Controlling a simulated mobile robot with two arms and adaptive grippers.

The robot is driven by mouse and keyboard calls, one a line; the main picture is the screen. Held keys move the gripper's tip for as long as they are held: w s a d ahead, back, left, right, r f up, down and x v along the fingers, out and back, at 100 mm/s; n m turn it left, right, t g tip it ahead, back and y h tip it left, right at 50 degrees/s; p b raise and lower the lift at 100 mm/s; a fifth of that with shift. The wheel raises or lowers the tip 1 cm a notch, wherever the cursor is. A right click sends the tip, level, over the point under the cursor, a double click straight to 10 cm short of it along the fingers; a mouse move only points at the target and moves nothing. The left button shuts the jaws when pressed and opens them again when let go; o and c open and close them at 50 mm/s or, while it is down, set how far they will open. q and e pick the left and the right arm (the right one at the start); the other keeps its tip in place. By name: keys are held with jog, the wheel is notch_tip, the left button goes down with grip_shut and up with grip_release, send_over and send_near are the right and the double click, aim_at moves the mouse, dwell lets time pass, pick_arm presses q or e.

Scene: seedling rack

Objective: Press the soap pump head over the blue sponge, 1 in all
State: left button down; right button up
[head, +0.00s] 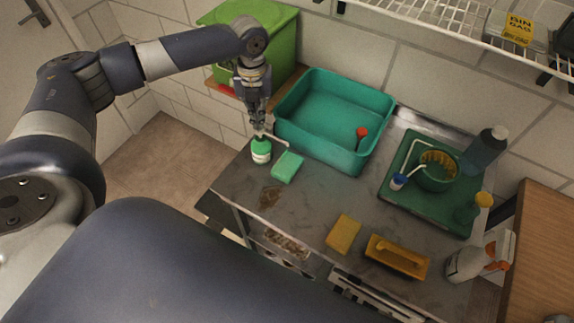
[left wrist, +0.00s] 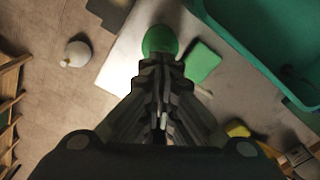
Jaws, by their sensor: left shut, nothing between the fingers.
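A soap bottle (head: 261,151) with a green top and white body stands near the counter's left edge; its white spout (head: 275,139) points right. A flat sponge (head: 287,166), green rather than blue here, lies just right of the bottle. My left gripper (head: 258,130) is shut and empty, pointing down at the bottle's top; it hides the pump head, and I cannot tell whether it touches. The left wrist view shows the bottle's green top (left wrist: 160,39) just beyond the fingertips, with the sponge (left wrist: 202,62) beside it. My right gripper is not in view.
A teal tub (head: 330,110) stands behind the sponge. A green tray (head: 407,150) with bottles and a pot is at right. A yellow sponge (head: 343,233), a yellow brush (head: 397,256) and a spray bottle (head: 465,265) are in front. A wire shelf (head: 470,30) hangs above.

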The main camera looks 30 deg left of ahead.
pick_arm(q)
jog(key=shift+r+p, duration=2.25)
jog(key=shift+p, duration=0.3)
jog(key=shift+r+b, duration=0.1)
jog(key=shift+b, duration=0.2)
jog(key=shift+r, duration=0.6)
